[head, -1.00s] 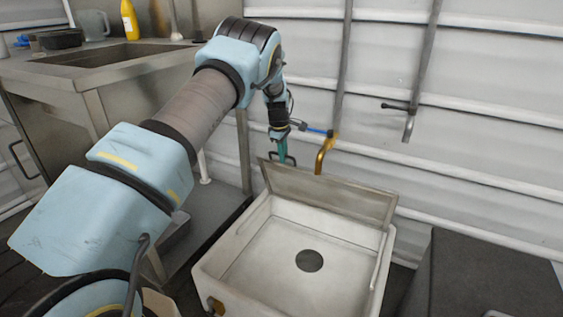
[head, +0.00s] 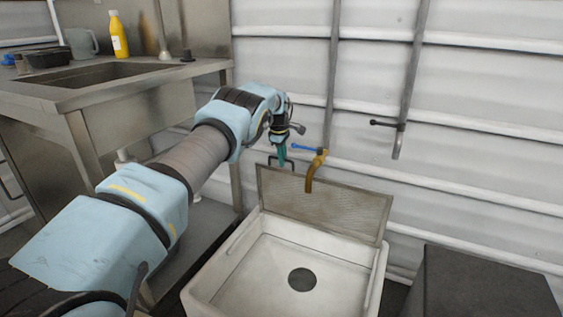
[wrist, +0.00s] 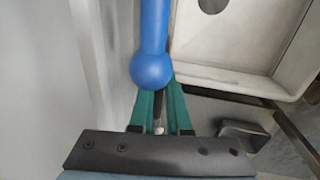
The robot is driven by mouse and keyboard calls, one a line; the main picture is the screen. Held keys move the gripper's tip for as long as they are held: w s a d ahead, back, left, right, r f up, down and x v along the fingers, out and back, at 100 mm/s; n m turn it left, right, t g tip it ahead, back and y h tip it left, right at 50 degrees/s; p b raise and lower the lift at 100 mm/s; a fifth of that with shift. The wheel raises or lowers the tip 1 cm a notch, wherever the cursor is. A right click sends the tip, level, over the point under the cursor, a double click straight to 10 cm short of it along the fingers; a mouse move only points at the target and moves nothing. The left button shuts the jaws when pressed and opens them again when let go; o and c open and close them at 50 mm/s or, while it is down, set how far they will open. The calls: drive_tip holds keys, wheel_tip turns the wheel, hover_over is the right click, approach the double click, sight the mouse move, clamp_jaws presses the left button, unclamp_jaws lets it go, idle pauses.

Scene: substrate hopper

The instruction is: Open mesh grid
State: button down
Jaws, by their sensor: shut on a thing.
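The mesh grid (head: 335,210) is a grey rectangular panel that stands raised, near upright, at the back edge of the white hopper basin (head: 232,262). A dark loop handle (head: 271,161) sticks up at the grid's top left edge. My gripper (head: 282,162) has teal fingers at this handle and is shut on it. In the wrist view, the teal fingers (wrist: 160,110) close around a thin dark bar, partly hidden by a blue knob. The basin (wrist: 235,45) shows beyond the fingers at upper right, open, with a round drain hole.
A brass tap (head: 314,172) with a blue lever (head: 306,148) stands close to the gripper, in front of the grid; the lever's blue knob (wrist: 152,70) looms in the wrist view. A metal sink bench (head: 95,95) is left, a dark box (head: 485,285) right, a ribbed wall behind.

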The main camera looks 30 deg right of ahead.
drive_tip(key=shift+w+r, duration=0.2)
drive_tip(key=shift+w, duration=0.15)
drive_tip(key=c, duration=1.2)
unclamp_jaws()
drive_tip(key=shift+a, duration=0.1)
drive_tip(key=o, duration=0.3)
drive_tip(key=shift+s+f, duration=0.1)
drive_tip(key=r, duration=0.3)
drive_tip(key=s+a+r+p, duration=0.1)
drive_tip(key=r, duration=0.6)
drive_tip(key=shift+s+a+r, duration=0.2)
drive_tip(key=shift+a+r, duration=0.05)
drive_tip(key=shift+r, duration=0.05)
